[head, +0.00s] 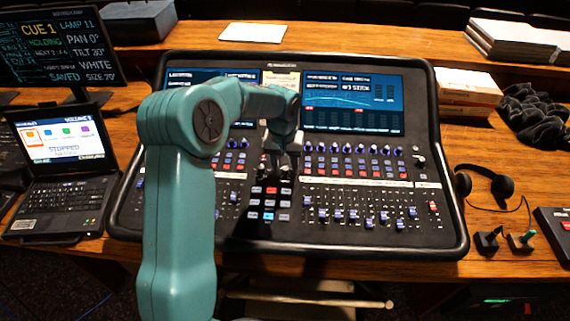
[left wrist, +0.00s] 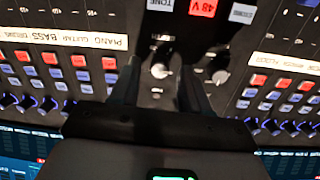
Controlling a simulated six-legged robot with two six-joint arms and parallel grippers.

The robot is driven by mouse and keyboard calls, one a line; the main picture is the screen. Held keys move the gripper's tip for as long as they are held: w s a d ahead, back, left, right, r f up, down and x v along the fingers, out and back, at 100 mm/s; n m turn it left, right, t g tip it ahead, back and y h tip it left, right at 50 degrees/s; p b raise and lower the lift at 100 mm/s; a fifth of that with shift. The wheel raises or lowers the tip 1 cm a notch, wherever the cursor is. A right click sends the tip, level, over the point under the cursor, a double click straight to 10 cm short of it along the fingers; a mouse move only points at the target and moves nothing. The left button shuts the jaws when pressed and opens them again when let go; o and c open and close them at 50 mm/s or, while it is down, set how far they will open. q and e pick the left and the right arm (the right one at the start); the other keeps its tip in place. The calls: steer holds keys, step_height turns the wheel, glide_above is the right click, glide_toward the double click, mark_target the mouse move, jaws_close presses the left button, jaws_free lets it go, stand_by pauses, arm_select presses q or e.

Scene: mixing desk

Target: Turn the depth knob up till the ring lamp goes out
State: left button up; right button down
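The mixing desk (head: 335,240) fills the middle of the head view. My left gripper (head: 277,158) points down over its centre strip, above the red and white buttons. In the left wrist view my left gripper (left wrist: 160,88) is open. A dark knob with a pale mark (left wrist: 160,70) shows between its fingers, apart from both as far as I can see. A second such knob (left wrist: 220,76) is to the right of the fingers. I cannot read which knob is depth, and I cannot make out a lit ring lamp. My right gripper is not in view.
Rows of small knobs and coloured buttons (left wrist: 285,85) flank the centre strip. A laptop (head: 65,165) and a monitor (head: 60,45) stand at the left. Headphones (head: 500,185) lie at the right. Paper stacks (head: 530,40) are at the back.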

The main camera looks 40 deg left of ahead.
arm_select(q)
steer(key=shift+d+f, duration=0.1)
step_height(320, 180, up, 16)
steer(key=s, duration=0.1)
steer(key=shift+r+b, duration=0.2)
steer(key=shift+b, duration=0.1)
steer(key=shift+s+f, duration=0.1)
stand_by(0.6)
